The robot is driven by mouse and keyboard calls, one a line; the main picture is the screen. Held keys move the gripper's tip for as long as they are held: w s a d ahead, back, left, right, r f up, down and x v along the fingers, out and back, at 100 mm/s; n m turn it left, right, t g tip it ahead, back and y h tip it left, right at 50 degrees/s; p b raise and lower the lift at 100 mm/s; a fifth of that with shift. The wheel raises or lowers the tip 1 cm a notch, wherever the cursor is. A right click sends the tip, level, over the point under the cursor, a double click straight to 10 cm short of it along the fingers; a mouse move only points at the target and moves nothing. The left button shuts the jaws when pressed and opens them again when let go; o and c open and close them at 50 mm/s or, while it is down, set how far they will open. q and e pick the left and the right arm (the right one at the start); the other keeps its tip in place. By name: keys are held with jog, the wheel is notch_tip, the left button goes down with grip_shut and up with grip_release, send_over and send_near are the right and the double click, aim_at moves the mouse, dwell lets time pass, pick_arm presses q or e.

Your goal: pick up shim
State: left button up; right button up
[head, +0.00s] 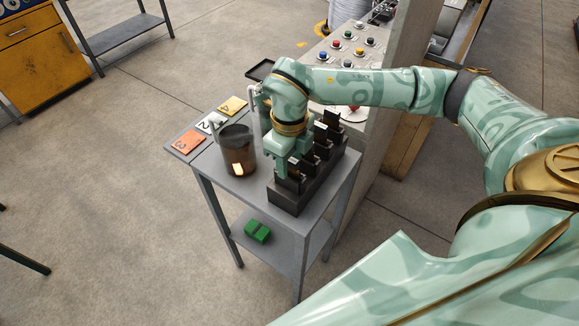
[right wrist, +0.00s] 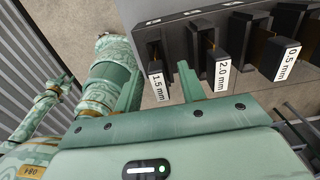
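A dark rack (head: 289,203) of upright black shims stands at the right side of a small grey table. In the right wrist view, shims labelled 1.5 mm (right wrist: 157,82), 2.0 mm (right wrist: 221,72) and 0.5 mm (right wrist: 287,60) show in a row. My right gripper (head: 284,168) is above the near end of the rack, and its arm hides part of it. In the right wrist view, its fingers (right wrist: 158,85) are apart, with the 1.5 mm shim showing in the gap between them. I cannot tell whether they touch it. My left gripper is not in view.
A dark brown cup (head: 238,150) with a glowing patch stands left of the rack. Numbered cards, orange (head: 187,144), white (head: 211,122) and yellow (head: 232,106), lie at the table's left edge. A green block (head: 257,231) is on the lower shelf. A button panel (head: 345,50) stands behind.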

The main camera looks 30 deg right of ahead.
grip_shut()
